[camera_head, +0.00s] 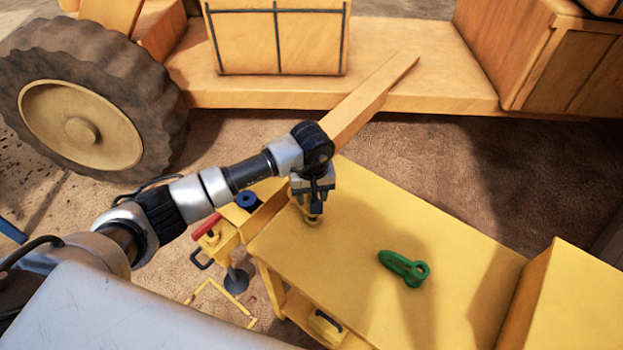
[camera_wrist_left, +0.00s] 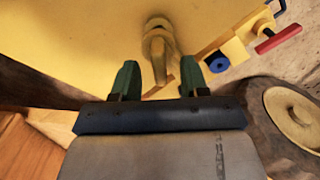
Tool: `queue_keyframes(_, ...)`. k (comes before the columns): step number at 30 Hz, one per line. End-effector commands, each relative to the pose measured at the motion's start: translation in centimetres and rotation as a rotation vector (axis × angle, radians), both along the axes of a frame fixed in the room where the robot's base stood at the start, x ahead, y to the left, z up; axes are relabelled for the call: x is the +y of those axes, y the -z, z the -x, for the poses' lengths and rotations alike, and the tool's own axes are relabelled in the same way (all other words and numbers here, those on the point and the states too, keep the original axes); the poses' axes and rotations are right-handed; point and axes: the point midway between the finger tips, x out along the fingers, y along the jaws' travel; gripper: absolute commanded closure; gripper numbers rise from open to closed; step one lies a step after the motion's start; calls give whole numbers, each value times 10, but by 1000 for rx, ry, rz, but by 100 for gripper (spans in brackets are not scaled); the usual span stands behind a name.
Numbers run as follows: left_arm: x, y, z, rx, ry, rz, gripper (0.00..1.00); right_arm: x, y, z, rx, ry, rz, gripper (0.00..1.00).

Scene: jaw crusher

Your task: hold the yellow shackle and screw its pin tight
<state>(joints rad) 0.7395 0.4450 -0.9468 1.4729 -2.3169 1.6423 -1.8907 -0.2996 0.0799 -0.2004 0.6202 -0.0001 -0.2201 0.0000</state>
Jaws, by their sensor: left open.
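The yellow shackle (camera_head: 312,222) stands near the left back corner of the yellow table (camera_head: 440,240). In the left wrist view the yellow shackle (camera_wrist_left: 158,42) lies ahead of and partly between the fingers. My left gripper (camera_head: 315,207) points down just above it in the head view and hides part of it. In the left wrist view my left gripper (camera_wrist_left: 160,72) is open, with one dark green fingertip on each side and gaps to the shackle. I cannot make out the pin clearly. My right gripper is in neither view.
A green shackle (camera_head: 405,268) lies on the table to the right. A yellow box (camera_head: 580,300) borders the table's right end. A yellow stand with a red handle (camera_head: 206,226) and a blue roll (camera_head: 247,201) is left of the table. A large wheel (camera_head: 85,120) stands behind.

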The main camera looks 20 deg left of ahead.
Motion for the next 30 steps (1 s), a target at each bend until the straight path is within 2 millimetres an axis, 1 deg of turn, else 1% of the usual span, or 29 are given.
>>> queue_keyframes(3, -1, 12, 0, 1, -1, 2, 55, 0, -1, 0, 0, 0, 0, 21)
queue_keyframes(6, -1, 17, 0, 0, 0, 1, 55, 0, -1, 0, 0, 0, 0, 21)
queue_keyframes(15, 0, 19, 0, -2, 0, 1, 55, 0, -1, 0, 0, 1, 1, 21)
queue_keyframes(24, 0, 19, 0, -2, 0, 1, 100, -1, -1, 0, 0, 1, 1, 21)
queue_keyframes(26, 0, 19, 0, -2, 0, 1, 100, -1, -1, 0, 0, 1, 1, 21)
queue_keyframes(27, 0, 19, 0, -2, 0, 1, 82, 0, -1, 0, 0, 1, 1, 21)
queue_keyframes(29, 0, 19, 0, -2, 0, 1, 73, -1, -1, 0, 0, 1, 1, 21)
queue_keyframes(30, 0, 19, 0, -2, 0, 1, 67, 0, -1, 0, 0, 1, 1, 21)
